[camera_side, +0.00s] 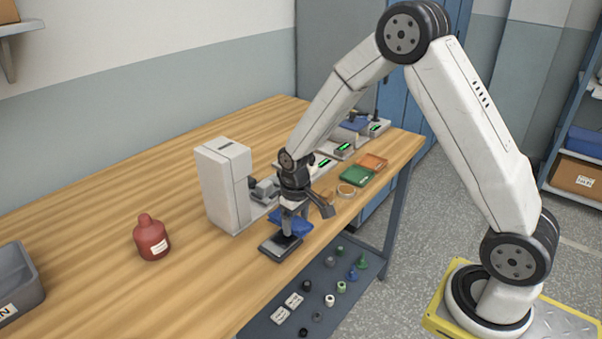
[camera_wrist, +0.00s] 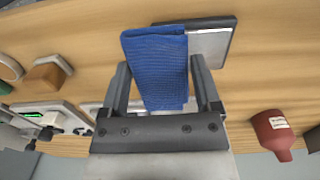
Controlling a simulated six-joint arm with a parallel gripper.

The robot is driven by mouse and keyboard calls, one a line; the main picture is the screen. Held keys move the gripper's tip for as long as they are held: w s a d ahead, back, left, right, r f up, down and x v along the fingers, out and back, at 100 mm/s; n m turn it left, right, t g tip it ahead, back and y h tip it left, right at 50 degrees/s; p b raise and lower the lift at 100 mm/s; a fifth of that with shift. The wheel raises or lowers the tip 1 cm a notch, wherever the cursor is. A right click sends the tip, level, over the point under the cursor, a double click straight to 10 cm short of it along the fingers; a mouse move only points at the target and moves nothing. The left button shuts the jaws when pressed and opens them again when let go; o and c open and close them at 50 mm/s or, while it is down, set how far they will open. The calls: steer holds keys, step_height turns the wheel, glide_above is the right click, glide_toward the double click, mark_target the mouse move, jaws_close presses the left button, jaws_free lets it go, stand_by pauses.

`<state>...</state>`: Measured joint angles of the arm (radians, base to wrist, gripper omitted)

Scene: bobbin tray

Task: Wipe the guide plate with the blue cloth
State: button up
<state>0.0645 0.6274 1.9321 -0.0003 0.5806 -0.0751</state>
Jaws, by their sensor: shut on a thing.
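The blue cloth (camera_wrist: 156,58) hangs between the two fingers of my gripper (camera_wrist: 160,92) in the wrist view. My gripper is shut on it. In the side view my gripper (camera_side: 289,214) points down near the table's front edge, with the cloth (camera_side: 301,226) bunched around its fingers. The guide plate (camera_side: 279,247), a flat grey plate with a dark rim, lies just below the gripper. In the wrist view the plate (camera_wrist: 213,46) is partly hidden behind the cloth. I cannot tell whether the cloth touches the plate.
A white machine (camera_side: 222,187) stands close behind my gripper. A red bottle (camera_side: 151,238) stands to the left, with a grey bin (camera_side: 15,283) farther left. Green (camera_side: 357,175) and orange (camera_side: 373,161) trays lie to the right. The left tabletop is mostly clear.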

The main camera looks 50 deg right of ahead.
steer(key=shift+r, duration=2.75)
steer(key=shift+s, duration=0.1)
